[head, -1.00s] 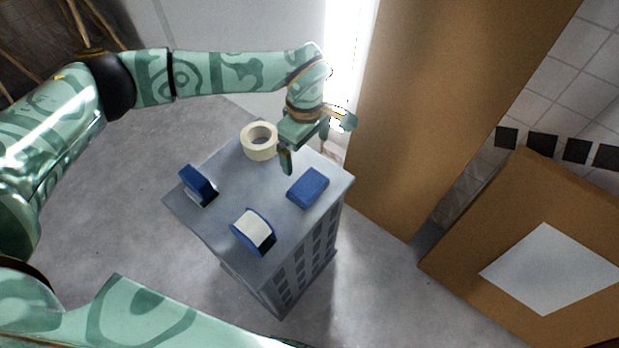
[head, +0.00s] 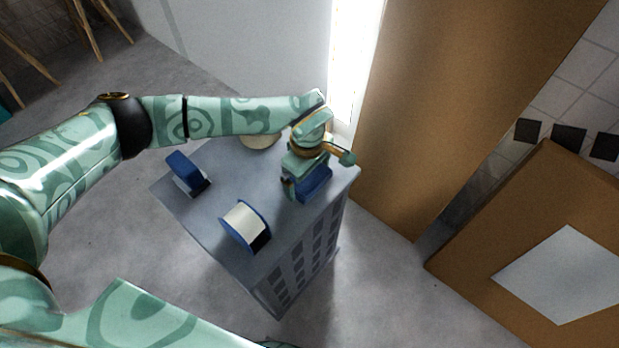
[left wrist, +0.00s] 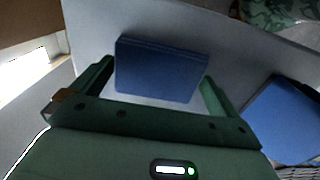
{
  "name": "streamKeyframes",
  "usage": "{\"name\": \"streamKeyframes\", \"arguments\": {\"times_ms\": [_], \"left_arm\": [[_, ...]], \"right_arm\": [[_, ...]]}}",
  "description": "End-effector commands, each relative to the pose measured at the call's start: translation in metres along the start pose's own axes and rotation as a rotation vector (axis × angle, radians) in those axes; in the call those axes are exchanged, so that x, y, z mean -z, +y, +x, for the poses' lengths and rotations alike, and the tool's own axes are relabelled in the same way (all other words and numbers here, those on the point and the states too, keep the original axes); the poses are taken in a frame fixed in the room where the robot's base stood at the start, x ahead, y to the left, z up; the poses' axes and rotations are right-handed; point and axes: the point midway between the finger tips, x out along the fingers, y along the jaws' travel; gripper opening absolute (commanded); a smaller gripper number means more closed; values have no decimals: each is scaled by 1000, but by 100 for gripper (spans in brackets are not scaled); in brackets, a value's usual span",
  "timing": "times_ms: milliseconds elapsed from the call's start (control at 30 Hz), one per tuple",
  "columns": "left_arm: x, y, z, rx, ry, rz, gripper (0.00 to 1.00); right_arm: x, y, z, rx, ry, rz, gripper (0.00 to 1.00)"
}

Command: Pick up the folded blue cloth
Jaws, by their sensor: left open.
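The folded blue cloth (head: 314,184) lies on the grey crate-like stand (head: 222,203), near its right edge. My left gripper (head: 306,178) is directly over the cloth and hides part of it in the head view. In the left wrist view the cloth (left wrist: 160,68) sits between the two open fingers of the left gripper (left wrist: 158,88), with a gap visible at each side. Whether the fingers reach down to the stand's top is hard to tell. My right gripper does not show.
On the stand are a blue-and-white tape-like roll (head: 244,226), a blue block-like item (head: 187,171) and a cream tape roll (head: 260,139), partly hidden by my arm. A tall brown panel (head: 450,100) stands behind to the right. A brown box with a white sheet (head: 565,275) is at right.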

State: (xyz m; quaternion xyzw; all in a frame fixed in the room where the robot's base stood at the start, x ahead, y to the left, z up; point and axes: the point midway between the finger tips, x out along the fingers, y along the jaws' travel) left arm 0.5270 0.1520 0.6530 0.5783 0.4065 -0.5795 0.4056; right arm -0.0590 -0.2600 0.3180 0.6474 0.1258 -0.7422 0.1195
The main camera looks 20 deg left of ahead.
Motion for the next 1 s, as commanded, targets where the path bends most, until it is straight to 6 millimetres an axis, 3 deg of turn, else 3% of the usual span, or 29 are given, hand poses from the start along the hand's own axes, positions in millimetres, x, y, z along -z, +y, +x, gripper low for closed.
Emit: {"name": "streamKeyframes", "arguments": {"times_ms": [67, 200, 567, 733, 800, 1000], "left_arm": [[0, 0, -2, -2, 0, 0, 100], [0, 0, -2, -2, 0, 0, 72], [0, 0, -7, -3, 1, 0, 72], [0, 1, -30, -7, 3, 1, 72], [-2, -1, -45, -6, 3, 2, 72], [-34, -27, -98, -12, 3, 7, 72]], "right_arm": [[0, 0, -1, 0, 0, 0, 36], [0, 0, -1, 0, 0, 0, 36], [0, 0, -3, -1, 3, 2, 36], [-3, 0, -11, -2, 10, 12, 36], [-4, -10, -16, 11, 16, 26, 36], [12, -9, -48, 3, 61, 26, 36]]}}
